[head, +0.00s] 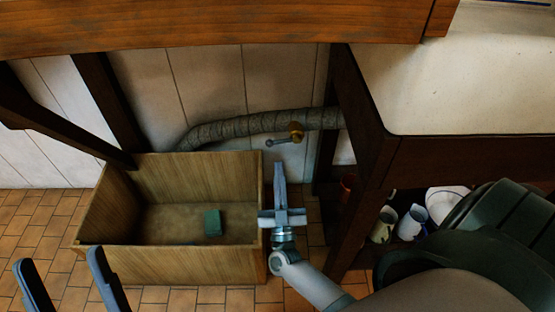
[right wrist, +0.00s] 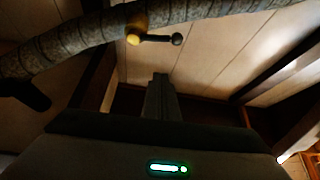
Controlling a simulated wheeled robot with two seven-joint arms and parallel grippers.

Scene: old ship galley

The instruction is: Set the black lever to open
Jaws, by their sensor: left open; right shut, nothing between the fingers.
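The black lever (head: 281,141) sticks out to the left from a brass valve (head: 296,131) on a ribbed grey pipe. It lies roughly along the pipe, just below it, with a round knob at its free end. In the right wrist view the lever (right wrist: 160,38) points right from the yellowish valve (right wrist: 134,37). My right gripper (head: 279,168) is shut and empty, a little below the lever and apart from it; its fingertips (right wrist: 160,77) show below the lever in the wrist view. My left gripper (head: 58,257) is open and empty at the lower left.
A wooden box (head: 170,265) with a green block (head: 213,223) inside stands left of my right gripper. A dark wooden post (head: 355,225) and sink counter (head: 460,155) stand to the right, with mugs (head: 410,222) below. A wooden beam (head: 210,30) crosses the top.

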